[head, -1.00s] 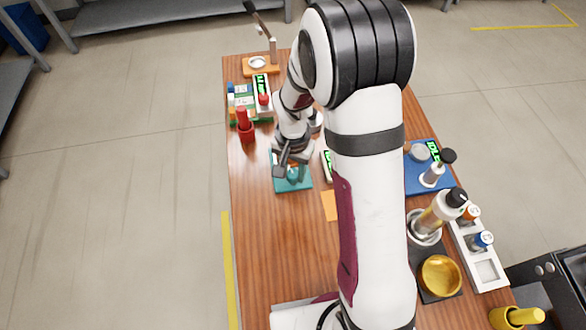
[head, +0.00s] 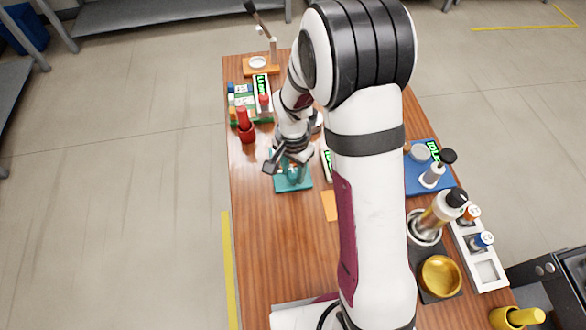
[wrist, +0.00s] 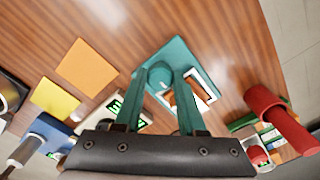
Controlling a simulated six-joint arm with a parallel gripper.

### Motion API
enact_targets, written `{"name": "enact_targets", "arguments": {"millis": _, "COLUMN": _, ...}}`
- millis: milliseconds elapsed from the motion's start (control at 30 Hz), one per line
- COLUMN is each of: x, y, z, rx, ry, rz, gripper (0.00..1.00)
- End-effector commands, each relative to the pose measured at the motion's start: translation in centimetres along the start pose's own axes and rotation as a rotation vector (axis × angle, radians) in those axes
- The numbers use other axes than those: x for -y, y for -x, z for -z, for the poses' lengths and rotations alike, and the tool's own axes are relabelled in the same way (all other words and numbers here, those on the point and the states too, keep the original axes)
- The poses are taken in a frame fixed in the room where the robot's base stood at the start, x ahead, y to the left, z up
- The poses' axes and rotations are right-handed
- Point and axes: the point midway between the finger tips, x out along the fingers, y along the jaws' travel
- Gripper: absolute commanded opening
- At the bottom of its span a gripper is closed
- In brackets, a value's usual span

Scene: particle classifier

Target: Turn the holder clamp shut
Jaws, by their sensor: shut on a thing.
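The holder is a teal block (head: 292,187) on the table in the head view, partly hidden under my gripper. In the wrist view its teal base (wrist: 172,52) lies below my fingers, with a round teal clamp knob (wrist: 160,74) on it. My gripper (wrist: 160,82) has its two fingers on either side of this knob and is shut on it. A white-edged rectangular piece (wrist: 203,85) shows beside the right finger, partly hidden. In the head view my gripper (head: 289,166) is over the holder, and the knob is hard to make out.
A blue base (head: 425,179) and a white rack (head: 467,250) stand farther right. The wooden table front left is clear.

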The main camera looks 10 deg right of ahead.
Motion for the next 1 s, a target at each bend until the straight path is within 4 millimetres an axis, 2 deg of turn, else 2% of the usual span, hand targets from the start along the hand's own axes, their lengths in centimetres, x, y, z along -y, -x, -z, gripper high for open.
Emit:
{"name": "enact_targets", "arguments": {"millis": 33, "x": 0.0, "y": -0.1, "z": 0.0, "rx": 0.0, "ry": -0.001, "rz": 0.0, "gripper": 0.41}}
{"name": "enact_targets", "arguments": {"millis": 200, "x": 0.0, "y": 0.0, "z": 0.0, "rx": 0.0, "ry": -0.001, "rz": 0.0, "gripper": 0.69}}
{"name": "enact_targets", "arguments": {"millis": 467, "x": 0.0, "y": 0.1, "z": 0.0, "rx": 0.0, "ry": 0.0, "rz": 0.0, "gripper": 0.69}}
{"name": "enact_targets", "arguments": {"millis": 567, "x": 0.1, "y": 0.9, "z": 0.0, "rx": -0.001, "ry": 0.0, "rz": 0.002, "gripper": 0.69}}
{"name": "enact_targets", "arguments": {"millis": 667, "x": 0.1, "y": 3.2, "z": 0.1, "rx": -0.003, "ry": 0.0, "rz": 0.005, "gripper": 0.69}}
{"name": "enact_targets", "arguments": {"millis": 900, "x": 0.1, "y": 10.9, "z": 0.1, "rx": -0.004, "ry": -0.001, "rz": 0.006, "gripper": 0.69}}
{"name": "enact_targets", "arguments": {"millis": 1000, "x": 0.1, "y": 13.3, "z": 0.1, "rx": -0.003, "ry": 0.0, "rz": 0.004, "gripper": 0.69}}
